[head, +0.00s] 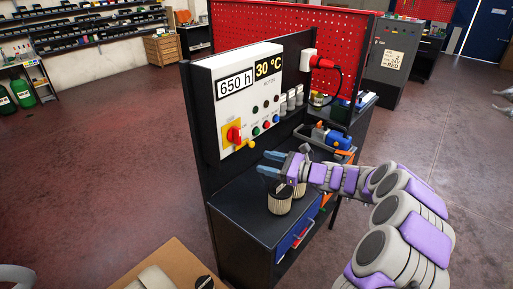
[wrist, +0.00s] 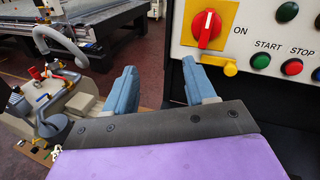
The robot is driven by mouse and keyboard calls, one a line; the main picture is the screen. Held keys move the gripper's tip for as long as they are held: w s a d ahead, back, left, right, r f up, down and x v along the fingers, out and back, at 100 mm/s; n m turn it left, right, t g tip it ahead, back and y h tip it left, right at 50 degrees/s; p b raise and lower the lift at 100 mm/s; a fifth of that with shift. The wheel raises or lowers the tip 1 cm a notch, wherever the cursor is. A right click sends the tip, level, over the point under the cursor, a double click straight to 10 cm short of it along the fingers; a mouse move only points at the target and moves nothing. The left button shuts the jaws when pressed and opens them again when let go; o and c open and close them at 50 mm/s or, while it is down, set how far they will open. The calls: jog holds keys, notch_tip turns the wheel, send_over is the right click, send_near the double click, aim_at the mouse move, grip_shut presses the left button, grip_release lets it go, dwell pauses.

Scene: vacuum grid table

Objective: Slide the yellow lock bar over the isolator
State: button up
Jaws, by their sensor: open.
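The isolator is a red rotary handle on a yellow plate, on the white control panel's lower left in the head view (head: 234,134) and at the top of the wrist view (wrist: 206,28). The yellow lock bar (wrist: 216,62) lies along the plate's lower edge, below the red handle. Its round knob end is at the right, and it also shows in the head view (head: 251,144). My gripper (head: 271,163) is open and empty, below and right of the bar in the head view. In the wrist view its blue fingers (wrist: 159,75) are apart, the right one just left of the bar.
The white panel (head: 216,70) carries buttons and displays. A ribbed cylindrical filter (head: 279,203) stands on the dark bench (head: 238,210) below my gripper. A blue tool (head: 328,137) and small containers lie further back. The wrist view shows a cluttered cart (wrist: 65,105) at left.

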aim_at(253, 145)
jog(key=w+d+f+m+t+h, duration=0.2)
jog(key=w+d+f+m+t, duration=0.2)
jog(key=w+d+f+m, duration=0.4)
jog(key=w+a, duration=0.3)
jog(key=w+a+n+b, duration=0.1)
jog(key=w+a, duration=0.1)
jog(key=a, duration=0.2)
jog(key=w+a+n+b, duration=0.1)
jog(key=w+a, duration=0.2)
jog(key=a, duration=0.1)
jog(key=shift+w+a+r, duration=0.1)
jog(key=shift+w+r, duration=0.25)
jog(key=shift+r, duration=0.05)
jog(key=shift+b+x, duration=0.35)
jog(key=shift+x, duration=0.65)
jog(key=shift+r, duration=0.15)
jog(key=shift+c, duration=0.2)
grip_shut()
